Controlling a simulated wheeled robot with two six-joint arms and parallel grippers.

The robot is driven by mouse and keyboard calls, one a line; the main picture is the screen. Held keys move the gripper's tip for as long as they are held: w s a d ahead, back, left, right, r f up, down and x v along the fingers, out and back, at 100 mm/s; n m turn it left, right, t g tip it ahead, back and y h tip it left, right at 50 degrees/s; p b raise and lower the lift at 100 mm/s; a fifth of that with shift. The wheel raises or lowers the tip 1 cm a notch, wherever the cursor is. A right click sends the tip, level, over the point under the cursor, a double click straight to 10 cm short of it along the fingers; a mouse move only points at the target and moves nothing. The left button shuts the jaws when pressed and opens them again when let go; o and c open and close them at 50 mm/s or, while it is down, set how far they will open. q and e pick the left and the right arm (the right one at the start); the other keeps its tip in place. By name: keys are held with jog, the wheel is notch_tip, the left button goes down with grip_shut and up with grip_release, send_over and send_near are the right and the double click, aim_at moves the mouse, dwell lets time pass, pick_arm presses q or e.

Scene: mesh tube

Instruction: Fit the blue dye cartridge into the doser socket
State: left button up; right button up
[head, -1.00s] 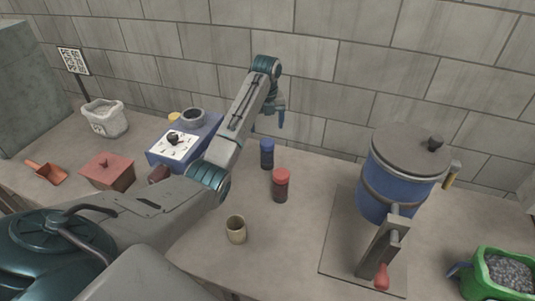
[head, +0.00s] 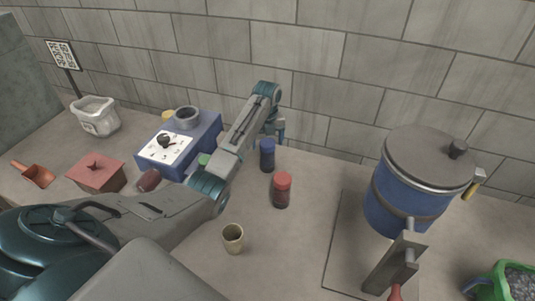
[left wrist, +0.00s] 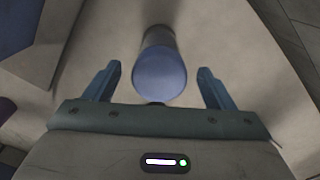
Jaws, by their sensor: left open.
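The blue dye cartridge (head: 267,156) stands upright on the bench, a dark cylinder with a blue cap. In the left wrist view its blue cap (left wrist: 159,76) lies between and just beyond the two fingers. My left gripper (head: 276,130) is open and empty, pointing down just above the cartridge; it also shows in the left wrist view (left wrist: 157,82). The doser (head: 205,134) is a blue box with a white dial panel and a grey ring-shaped socket (head: 187,117) on top. My left arm hides part of its front. My right gripper is not in view.
A red-capped cartridge (head: 281,190) stands close in front of the blue one. A beige cup (head: 232,238) is nearer. A blue lidded drum (head: 408,190) stands right, a green bin (head: 510,283) beyond. A red box (head: 95,173), scoop (head: 33,174) and white bag (head: 95,116) are left.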

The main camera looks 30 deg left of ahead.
aim_at(267, 155)
pick_arm(q)
notch_tip(267, 155, down, 3)
jog(key=shift+s+f+p, duration=0.15)
jog(key=shift+p, duration=0.45)
jog(key=shift+f, duration=0.2)
jog(key=c, duration=1)
jog(key=shift+c, duration=0.9)
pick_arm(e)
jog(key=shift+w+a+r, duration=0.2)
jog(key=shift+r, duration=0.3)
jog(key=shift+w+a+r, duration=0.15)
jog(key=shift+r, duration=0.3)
